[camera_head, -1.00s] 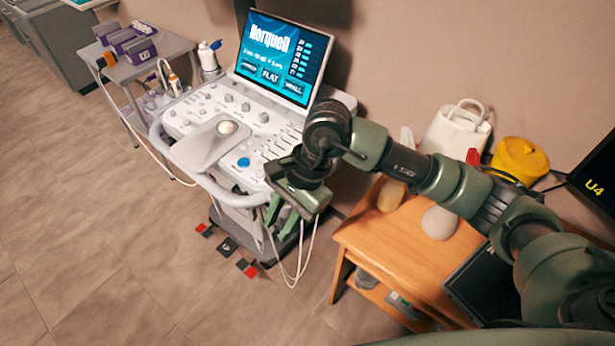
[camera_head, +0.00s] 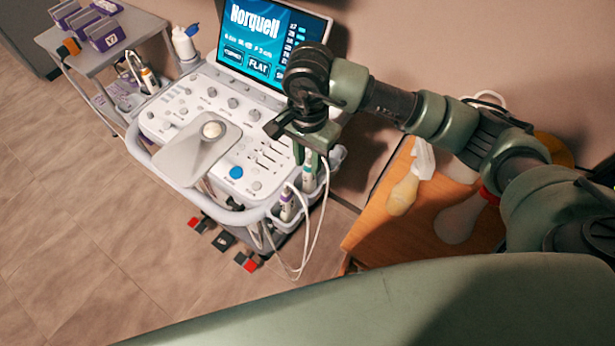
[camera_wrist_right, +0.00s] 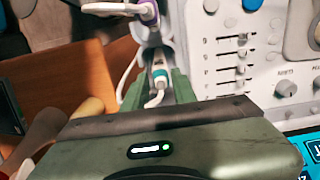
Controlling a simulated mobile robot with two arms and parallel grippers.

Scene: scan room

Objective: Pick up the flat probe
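The screen (camera_head: 262,45) of the ultrasound console shows the word "FLAT". Two probes with white cables hang in holders at the console's right front corner: one with a teal band (camera_head: 309,172) and one with a purple band (camera_head: 287,203). I cannot tell from their shape which is the flat one. My right gripper (camera_head: 311,158) points down over the teal-banded probe. In the right wrist view its green fingers (camera_wrist_right: 157,88) stand apart on either side of the teal-banded probe (camera_wrist_right: 160,74), with gaps showing. The purple-banded probe (camera_wrist_right: 148,12) is just beyond. My left gripper is out of view.
The console panel (camera_head: 190,100) is left of my right arm. A side cart (camera_head: 85,45) with purple-labelled boxes and another probe (camera_head: 150,80) is at the upper left. Open floor lies at the lower left.

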